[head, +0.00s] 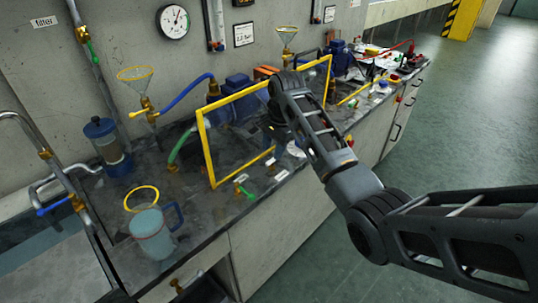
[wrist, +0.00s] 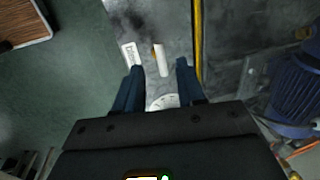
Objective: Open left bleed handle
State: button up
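In the head view a green handle (head: 245,191) sits at the bench front; my arm hides much of the area beneath the gripper.
A yellow-framed clear panel (head: 206,150) stands behind the bench front, and its yellow edge (wrist: 197,40) runs close right of my fingers. A jug (head: 152,235), yellow-rimmed funnels, hoses and blue pumps stand on the bench. The green floor (head: 480,120) in front is clear.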

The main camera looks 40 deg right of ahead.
aim_at(270, 161)
jog(key=shift+w+f, duration=0.25)
jog(key=shift+f, duration=0.85)
jog(key=shift+w+f, duration=0.2)
jog(key=shift+f, duration=0.85)
grip_shut()
